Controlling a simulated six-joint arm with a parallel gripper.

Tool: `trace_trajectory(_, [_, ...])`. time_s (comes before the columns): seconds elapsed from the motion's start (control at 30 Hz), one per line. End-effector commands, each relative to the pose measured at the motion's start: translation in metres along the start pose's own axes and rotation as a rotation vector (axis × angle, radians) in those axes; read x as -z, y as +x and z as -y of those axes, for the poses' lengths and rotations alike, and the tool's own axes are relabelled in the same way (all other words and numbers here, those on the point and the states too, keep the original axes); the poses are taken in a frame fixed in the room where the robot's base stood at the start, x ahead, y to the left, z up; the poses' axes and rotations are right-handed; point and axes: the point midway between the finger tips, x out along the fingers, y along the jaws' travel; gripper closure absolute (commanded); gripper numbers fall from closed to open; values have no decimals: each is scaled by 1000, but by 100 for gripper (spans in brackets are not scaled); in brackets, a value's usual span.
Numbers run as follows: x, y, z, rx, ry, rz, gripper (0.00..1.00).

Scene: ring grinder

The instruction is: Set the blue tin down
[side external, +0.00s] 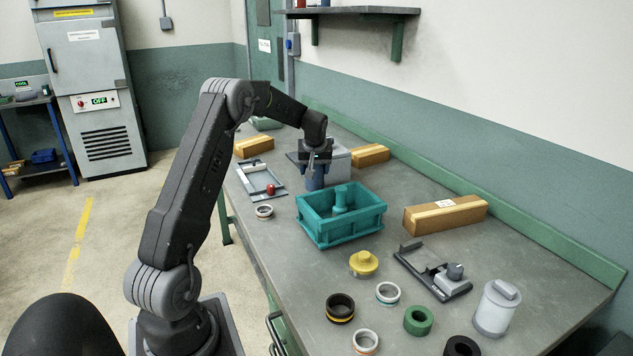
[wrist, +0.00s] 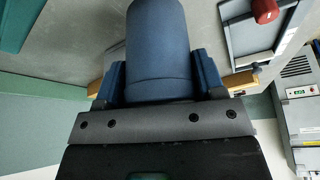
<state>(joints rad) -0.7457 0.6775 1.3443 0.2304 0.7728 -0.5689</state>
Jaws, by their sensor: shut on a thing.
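The blue tin (side external: 314,182) is held upright between the fingers of my gripper (side external: 315,166), just behind the teal crate in the side view. In the wrist view the tin (wrist: 158,45) fills the space between the two blue fingers of my gripper (wrist: 160,78), which are shut on its sides. The tin's lower end is close to the crate's back rim in the side view. I cannot tell whether it touches the bench.
The teal crate (side external: 341,233) holds a teal upright part. A grey frame with a red knob (side external: 271,190) lies left of the tin.

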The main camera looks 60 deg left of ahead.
Motion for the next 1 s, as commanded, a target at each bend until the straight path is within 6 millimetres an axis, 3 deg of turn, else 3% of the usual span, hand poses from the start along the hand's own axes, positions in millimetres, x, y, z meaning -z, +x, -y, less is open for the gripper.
trace_trajectory(0.17, [-2, 6, -8, 0, 0, -1, 66])
trace_trajectory(0.47, [-16, 40, -7, 0, -1, 0, 66])
trace_trajectory(0.83, [-18, 44, -7, 0, 0, -1, 66])
trace_trajectory(0.87, [-18, 45, -7, 0, 0, 0, 36])
trace_trajectory(1.0, [-18, 44, -7, 0, 0, 0, 23])
